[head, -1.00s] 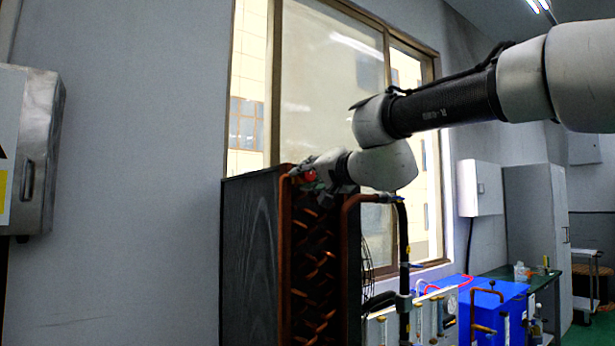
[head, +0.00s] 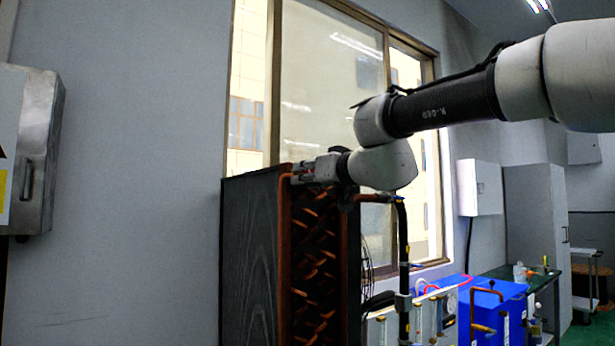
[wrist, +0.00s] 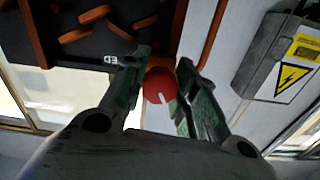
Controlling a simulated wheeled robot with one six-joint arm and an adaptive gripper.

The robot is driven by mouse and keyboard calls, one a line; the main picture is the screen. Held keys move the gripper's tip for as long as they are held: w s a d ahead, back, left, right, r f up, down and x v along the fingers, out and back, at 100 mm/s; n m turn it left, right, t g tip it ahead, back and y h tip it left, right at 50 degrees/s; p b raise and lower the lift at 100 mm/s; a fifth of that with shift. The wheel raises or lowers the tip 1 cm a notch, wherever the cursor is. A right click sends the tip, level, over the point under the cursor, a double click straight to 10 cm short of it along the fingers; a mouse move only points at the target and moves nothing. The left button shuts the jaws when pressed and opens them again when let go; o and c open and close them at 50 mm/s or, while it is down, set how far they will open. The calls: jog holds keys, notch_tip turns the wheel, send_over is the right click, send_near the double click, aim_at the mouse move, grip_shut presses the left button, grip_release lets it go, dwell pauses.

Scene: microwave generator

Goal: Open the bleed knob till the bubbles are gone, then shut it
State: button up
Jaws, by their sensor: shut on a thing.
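The bleed knob (wrist: 160,86) is red and round with a white mark, and it shows between my two fingers in the wrist view. My gripper (wrist: 161,88) is shut on it, one green-padded finger on each side. The white mark points down and slightly right in that view. In the head view my gripper (head: 300,174) is at the top of the tall dark coil unit (head: 248,262), where the knob cannot be made out. No bubbles can be made out in either view.
A copper pipe (head: 372,198) and black hose rise beside the unit's right side, close under my wrist. A metal wall cabinet (head: 38,150) hangs at the left. Blue equipment (head: 505,305) stands at the lower right. A window is behind the unit.

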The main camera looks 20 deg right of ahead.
jog(key=shift+f, duration=0.2)
dwell(0.3)
jog(key=o, duration=1)
jog(key=shift+r, duration=0.1)
jog(key=shift+v, duration=3.75)
